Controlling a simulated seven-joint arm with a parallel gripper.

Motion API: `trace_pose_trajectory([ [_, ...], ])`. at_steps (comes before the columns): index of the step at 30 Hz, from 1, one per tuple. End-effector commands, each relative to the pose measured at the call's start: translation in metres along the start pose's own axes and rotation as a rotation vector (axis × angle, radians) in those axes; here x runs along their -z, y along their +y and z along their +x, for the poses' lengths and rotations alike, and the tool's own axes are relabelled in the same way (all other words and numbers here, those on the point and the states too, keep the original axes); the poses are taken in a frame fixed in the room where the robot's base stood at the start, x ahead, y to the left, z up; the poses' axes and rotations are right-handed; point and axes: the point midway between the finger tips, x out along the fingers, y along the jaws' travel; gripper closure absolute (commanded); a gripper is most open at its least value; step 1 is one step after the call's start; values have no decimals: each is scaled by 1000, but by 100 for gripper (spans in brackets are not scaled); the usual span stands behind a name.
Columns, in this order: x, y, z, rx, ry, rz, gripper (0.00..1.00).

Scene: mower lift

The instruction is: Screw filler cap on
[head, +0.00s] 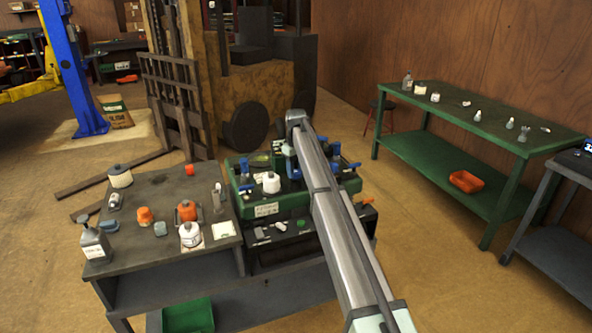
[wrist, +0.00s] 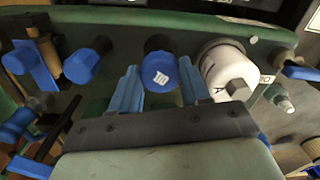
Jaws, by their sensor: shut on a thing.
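The filler cap (wrist: 161,75) is blue with a white mark on its top and shows at the middle of the wrist view. My gripper (wrist: 159,88) has its two light-blue fingers on either side of the cap and is shut on it. The cap is over the green mower body (wrist: 100,18). Its underside is hidden, so I cannot tell whether it sits on a neck or how far it is turned. In the head view the green mower body (head: 262,208) stands at the end of the grey bench, with my arm reaching over it and hiding part of it.
A white canister (wrist: 228,72) stands close to the right finger; it also shows in the head view (head: 271,183). Another blue knob (wrist: 84,65) is to the left. The grey bench (head: 160,252) holds bottles and cans. A green table (head: 450,110) is at right.

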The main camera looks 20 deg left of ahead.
Motion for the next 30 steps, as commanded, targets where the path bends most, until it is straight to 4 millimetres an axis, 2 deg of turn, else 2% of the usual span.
trace_pose_trajectory([
  [16,0,0,18,0,0,0,83],
  [17,0,0,17,0,0,0,57],
  [26,0,0,17,0,0,0,85],
  [30,0,0,17,0,0,30,86],
])
